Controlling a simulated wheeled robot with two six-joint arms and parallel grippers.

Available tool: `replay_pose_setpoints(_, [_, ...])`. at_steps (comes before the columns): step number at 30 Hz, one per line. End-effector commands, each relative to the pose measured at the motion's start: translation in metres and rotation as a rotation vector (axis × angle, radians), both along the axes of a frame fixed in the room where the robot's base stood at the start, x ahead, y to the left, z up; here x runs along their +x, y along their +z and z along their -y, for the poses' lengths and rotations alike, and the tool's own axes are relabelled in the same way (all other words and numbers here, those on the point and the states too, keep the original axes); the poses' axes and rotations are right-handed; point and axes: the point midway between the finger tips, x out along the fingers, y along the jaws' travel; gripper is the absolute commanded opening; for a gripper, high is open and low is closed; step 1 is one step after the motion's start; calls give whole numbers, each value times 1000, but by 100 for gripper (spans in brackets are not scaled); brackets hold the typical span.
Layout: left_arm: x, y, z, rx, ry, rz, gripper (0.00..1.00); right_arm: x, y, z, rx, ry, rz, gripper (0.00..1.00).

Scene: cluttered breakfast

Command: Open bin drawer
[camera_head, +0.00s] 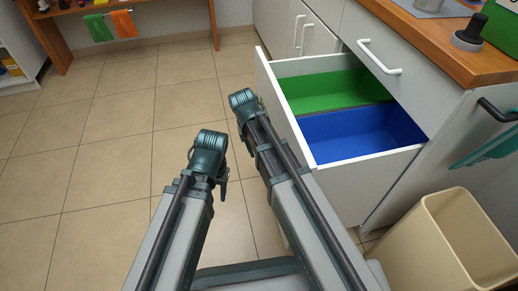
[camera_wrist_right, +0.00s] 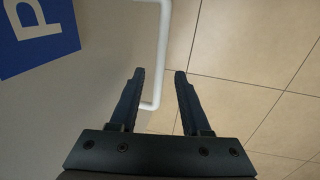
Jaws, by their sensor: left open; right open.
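The bin drawer (camera_head: 375,158) stands pulled out from the cabinet in the head view. A green bin (camera_head: 330,90) and a blue bin (camera_head: 362,133) show inside it. In the right wrist view, the drawer's white handle (camera_wrist_right: 163,45) runs between the fingers of my right gripper (camera_wrist_right: 160,75), which is open; I cannot tell whether they touch it. The drawer front carries a blue label with a white P (camera_wrist_right: 40,35). My left gripper (camera_head: 223,187) is open and empty over the floor, left of the drawer.
A beige waste bin (camera_head: 440,245) stands right of the drawer. The tiled floor (camera_head: 110,140) on the left is clear.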

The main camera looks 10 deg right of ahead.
Motion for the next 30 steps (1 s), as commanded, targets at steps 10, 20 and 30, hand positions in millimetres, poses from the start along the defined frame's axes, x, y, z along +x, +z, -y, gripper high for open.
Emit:
replay_pose_setpoints(10, [0, 57, 0, 0, -10, -1, 50, -1, 57, -10, 0, 0, -1, 47])
replay_pose_setpoints(20, [0, 105, -1, 6, -6, -2, 50, -2, 104, -20, 0, 1, -1, 47])
replay_pose_setpoints(30, [0, 117, -2, 9, -2, -1, 50, -2, 116, -23, 0, 0, -1, 47])
